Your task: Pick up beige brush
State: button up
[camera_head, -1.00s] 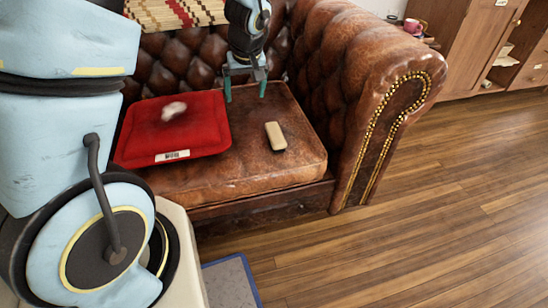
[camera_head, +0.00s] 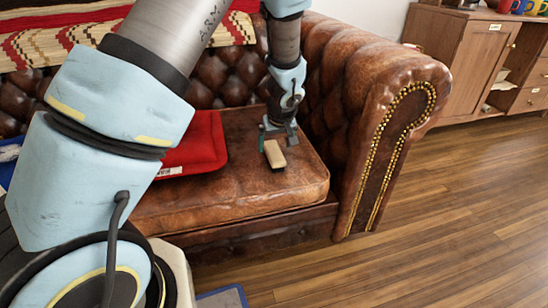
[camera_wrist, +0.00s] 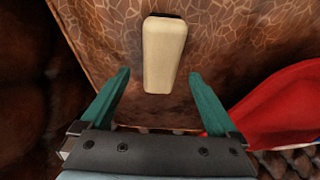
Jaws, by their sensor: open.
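The beige brush (camera_head: 274,154) lies on the brown leather seat cushion (camera_head: 240,190) of the sofa, near its right side. In the wrist view the brush (camera_wrist: 163,52) is a pale oblong block standing out ahead of the fingertips, roughly centred between them. My gripper (camera_head: 277,134) is just behind the brush in the head view, low over the cushion. In the wrist view my gripper (camera_wrist: 158,80) has its two green fingers spread apart with nothing between them except the near end of the brush close to the fingertip line. Contact with the brush cannot be told.
A red cushion (camera_head: 205,145) lies left of the brush, partly hidden by my arm; it also shows at the right of the wrist view (camera_wrist: 285,105). The tufted sofa armrest (camera_head: 385,90) rises to the right. Open wooden floor (camera_head: 460,210) lies beyond it.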

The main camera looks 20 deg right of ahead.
aim_at(274, 151)
jog(key=shift+x, duration=1.9)
jog(key=shift+s+f+b, duration=0.1)
jog(key=shift+f+b, duration=0.2)
jog(key=shift+b, duration=0.25)
grip_shut()
